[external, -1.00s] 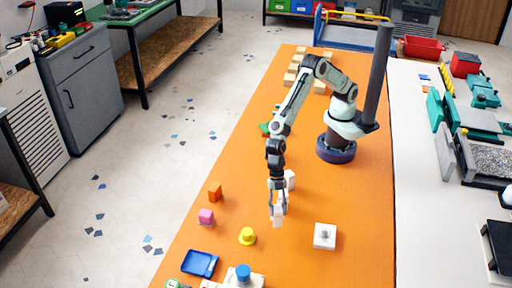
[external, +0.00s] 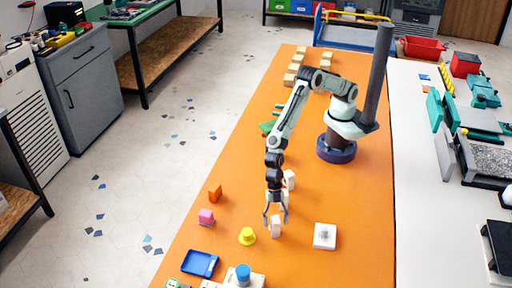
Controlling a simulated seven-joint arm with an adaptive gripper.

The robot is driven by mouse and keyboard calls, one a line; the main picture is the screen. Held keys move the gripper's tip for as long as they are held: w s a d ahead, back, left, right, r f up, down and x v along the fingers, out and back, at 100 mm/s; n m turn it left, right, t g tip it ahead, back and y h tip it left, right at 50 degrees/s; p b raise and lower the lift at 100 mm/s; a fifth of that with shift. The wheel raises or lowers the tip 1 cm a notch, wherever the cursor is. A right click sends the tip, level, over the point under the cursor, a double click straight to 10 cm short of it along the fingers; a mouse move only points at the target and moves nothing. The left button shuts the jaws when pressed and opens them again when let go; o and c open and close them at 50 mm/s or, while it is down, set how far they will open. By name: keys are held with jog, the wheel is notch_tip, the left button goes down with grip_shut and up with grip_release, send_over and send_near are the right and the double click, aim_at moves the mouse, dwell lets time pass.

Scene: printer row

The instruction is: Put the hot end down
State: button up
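A small white block (external: 276,229), which I take to be the hot end, stands on the orange table (external: 300,262) near its front middle. My gripper (external: 276,218) is above it, pointing down, with its two fingers spread to either side of the block's top. The gripper looks open, and I see no finger pressing on the block. The block's upper part is partly hidden by the fingers.
A white square piece with a grey knob (external: 324,236) lies to the right. A yellow piece (external: 247,237), pink block (external: 206,216) and orange piece (external: 215,194) lie left. A blue tray (external: 200,263) and blue-topped white piece (external: 243,274) are in front. Another white block (external: 289,179) stands behind.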

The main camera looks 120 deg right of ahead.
jog(key=shift+r, duration=0.1)
jog(key=v, duration=1.2)
jog(key=s+d+r+m+h, duration=0.3)
jog(key=s+d+r+m, duration=0.5)
jog(key=s+d, duration=0.55)
jog(key=s+d+m+g, duration=0.1)
jog(key=s+d+m, duration=0.1)
jog(key=s, duration=0.6)
jog(key=s+d+m+g, duration=0.1)
jog(key=s+d+m, duration=0.1)
jog(key=s, duration=0.6)
jog(key=shift+s+r, duration=0.3)
jog(key=shift+r, duration=0.1)
